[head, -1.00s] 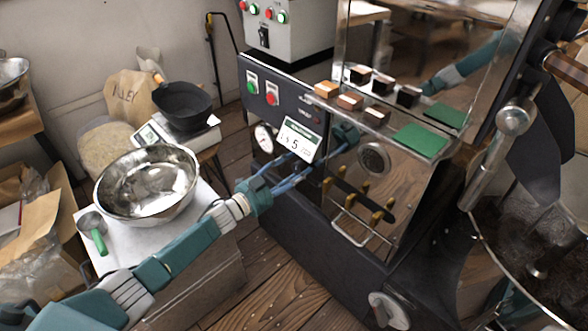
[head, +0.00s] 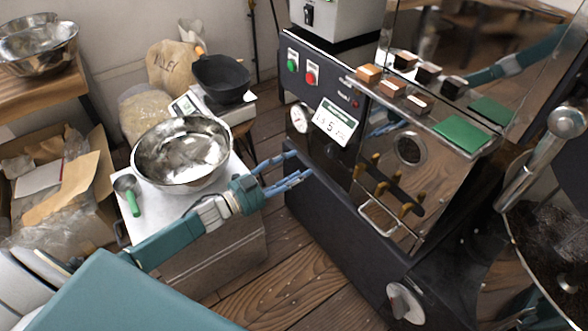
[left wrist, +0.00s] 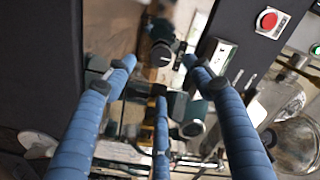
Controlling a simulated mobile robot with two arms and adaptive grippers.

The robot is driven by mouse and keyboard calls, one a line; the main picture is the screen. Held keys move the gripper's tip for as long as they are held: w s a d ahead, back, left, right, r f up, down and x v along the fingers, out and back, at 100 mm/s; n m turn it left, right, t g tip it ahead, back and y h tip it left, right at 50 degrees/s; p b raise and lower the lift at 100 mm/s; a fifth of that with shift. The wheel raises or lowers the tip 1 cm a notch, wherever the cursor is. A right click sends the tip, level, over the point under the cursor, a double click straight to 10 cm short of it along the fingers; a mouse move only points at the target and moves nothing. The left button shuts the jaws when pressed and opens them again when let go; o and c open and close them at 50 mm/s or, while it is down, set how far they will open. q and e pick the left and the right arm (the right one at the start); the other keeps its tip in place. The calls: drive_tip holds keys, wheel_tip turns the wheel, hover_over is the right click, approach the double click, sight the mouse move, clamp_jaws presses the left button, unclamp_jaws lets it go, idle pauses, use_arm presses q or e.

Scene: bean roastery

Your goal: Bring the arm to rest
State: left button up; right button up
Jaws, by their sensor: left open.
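My left arm (head: 165,242) comes in from the lower left of the head view and reaches over the front edge of the small white-topped stand. My left gripper (head: 300,167) is teal with blue fingers. It is open and empty, in the air in front of the dark roaster panel. In the left wrist view the blue fingers (left wrist: 160,85) are spread apart with nothing between them. My right gripper does not show.
A steel bowl (head: 182,155) and a scoop with a green handle (head: 133,200) sit on the white-topped stand (head: 160,198). Wooden floor (head: 275,290) is free below.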

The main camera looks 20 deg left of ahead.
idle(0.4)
